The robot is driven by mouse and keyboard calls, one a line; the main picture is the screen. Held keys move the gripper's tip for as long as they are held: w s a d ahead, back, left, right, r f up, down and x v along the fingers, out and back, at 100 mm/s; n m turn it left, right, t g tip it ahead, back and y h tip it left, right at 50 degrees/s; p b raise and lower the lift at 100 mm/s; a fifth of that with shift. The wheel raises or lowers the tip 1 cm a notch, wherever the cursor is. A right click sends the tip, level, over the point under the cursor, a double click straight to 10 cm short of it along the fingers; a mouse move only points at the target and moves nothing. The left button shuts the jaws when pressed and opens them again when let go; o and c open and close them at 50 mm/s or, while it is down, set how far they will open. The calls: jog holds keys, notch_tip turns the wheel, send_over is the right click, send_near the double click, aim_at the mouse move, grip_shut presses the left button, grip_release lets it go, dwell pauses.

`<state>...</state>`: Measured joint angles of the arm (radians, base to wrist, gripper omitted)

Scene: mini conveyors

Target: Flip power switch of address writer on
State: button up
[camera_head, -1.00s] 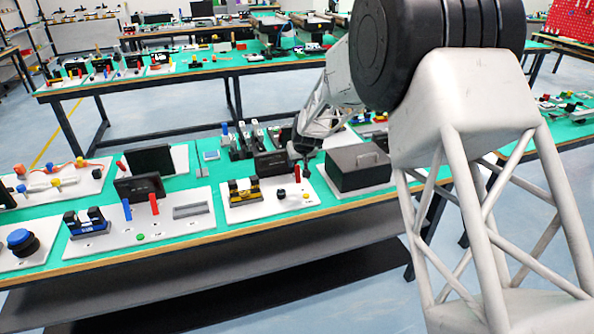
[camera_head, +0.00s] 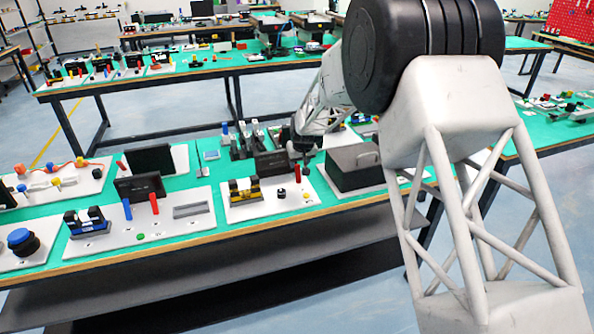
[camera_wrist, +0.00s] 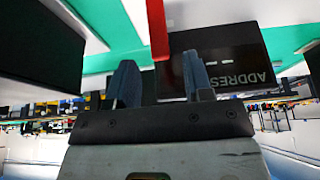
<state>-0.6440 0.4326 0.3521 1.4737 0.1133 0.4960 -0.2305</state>
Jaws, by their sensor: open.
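The address writer is a white board (camera_head: 240,213) with a black display (camera_head: 271,162) standing at its back. The display (camera_wrist: 228,62) carries the letters "ADDRESS", upside down in the wrist view. A red upright lever (camera_head: 298,173) stands on the board, right of the display; in the wrist view the red lever (camera_wrist: 157,28) reaches down toward the space between my fingers. My gripper (camera_wrist: 160,82) is open and empty, with its two fingers apart. In the head view my gripper (camera_head: 303,150) hangs close by the red lever; whether they touch cannot be told.
A dark grey box (camera_head: 353,168) stands close on the right. A black and yellow part (camera_head: 244,190) and a black knob (camera_head: 281,193) sit on the same board. Another board with a blue and a red lever (camera_head: 154,203) lies to the left.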

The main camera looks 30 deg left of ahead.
aim_at(298, 166)
jog(key=shift+x, duration=2.95)
jog(key=shift+c, duration=0.3)
grip_shut()
